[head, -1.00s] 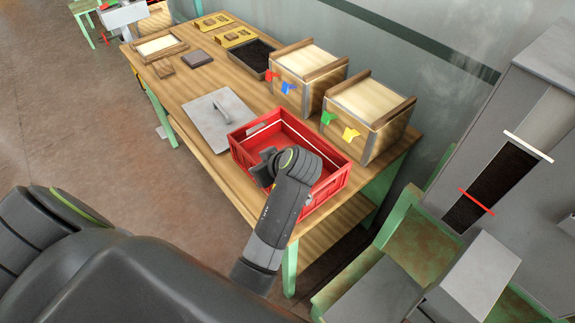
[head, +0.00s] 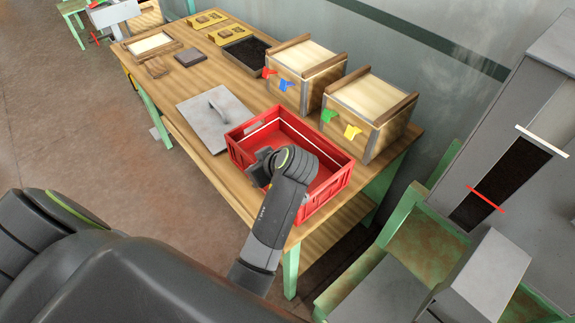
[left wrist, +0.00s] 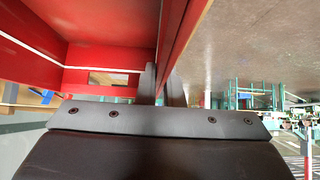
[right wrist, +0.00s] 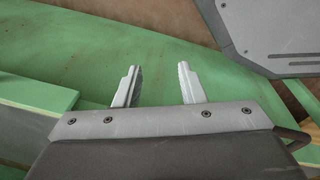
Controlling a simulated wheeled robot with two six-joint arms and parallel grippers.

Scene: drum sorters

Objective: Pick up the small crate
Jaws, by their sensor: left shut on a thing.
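The small crate is an open red crate (head: 334,189) at the near end of the wooden workbench (head: 165,88). It looks empty, though my left arm hides part of it. My left gripper (head: 262,168) is at its near left side. In the left wrist view the fingers (left wrist: 162,82) are shut on the crate's wall (left wrist: 178,30), with the red inside to the left and the floor to the right. I cannot tell whether the crate is clear of the bench top. My right gripper (right wrist: 158,72) is open and empty in front of a green surface (right wrist: 80,50).
Two wooden boxes (head: 380,100) with coloured clips stand behind the crate. A grey plate with a handle (head: 205,125) lies just left of it. A dark tray (head: 247,52) and yellow holders (head: 228,36) are farther back. A grey cabinet (head: 545,90) and green stand (head: 420,235) are at right.

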